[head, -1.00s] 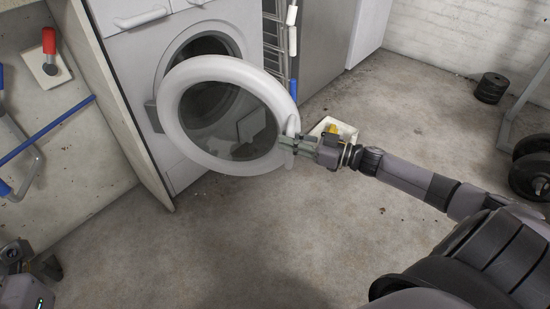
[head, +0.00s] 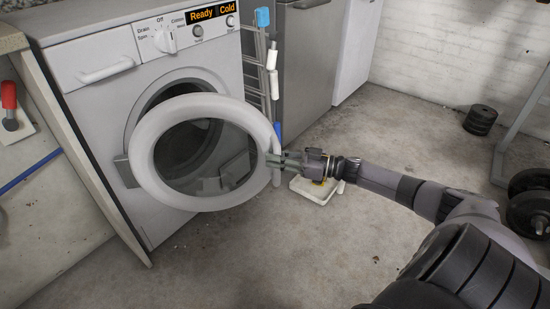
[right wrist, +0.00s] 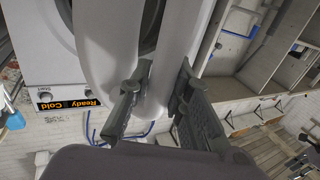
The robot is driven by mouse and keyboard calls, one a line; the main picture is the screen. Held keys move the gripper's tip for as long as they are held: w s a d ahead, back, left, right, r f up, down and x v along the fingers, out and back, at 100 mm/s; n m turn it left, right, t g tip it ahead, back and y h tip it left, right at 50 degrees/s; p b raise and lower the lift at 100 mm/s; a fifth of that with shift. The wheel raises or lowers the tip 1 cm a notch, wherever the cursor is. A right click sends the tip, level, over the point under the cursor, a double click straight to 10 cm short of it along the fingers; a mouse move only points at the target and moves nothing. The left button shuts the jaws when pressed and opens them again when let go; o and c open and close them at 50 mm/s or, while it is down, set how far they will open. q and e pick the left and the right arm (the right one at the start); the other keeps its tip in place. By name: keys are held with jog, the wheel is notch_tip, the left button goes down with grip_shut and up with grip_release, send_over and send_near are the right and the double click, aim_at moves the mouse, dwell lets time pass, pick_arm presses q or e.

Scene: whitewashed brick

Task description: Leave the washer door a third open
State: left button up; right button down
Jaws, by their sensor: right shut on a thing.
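The washer (head: 85,105) stands at the left of the head view. Its round white door (head: 147,160) with dark glass is partly open, hinged at the left and standing out in front of the drum opening. My left gripper is out of view.
A drying rack (head: 257,75) and a grey cabinet (head: 308,60) stand right of the washer. A white tray (head: 312,192) lies on the floor beneath my right gripper. Weights (head: 480,120) are at the far right.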

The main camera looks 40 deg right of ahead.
jog(key=shift+f, duration=0.15)
jog(key=c, duration=1.4)
grip_release()
jog(key=shift+c, duration=0.2)
jog(key=v, duration=1.2)
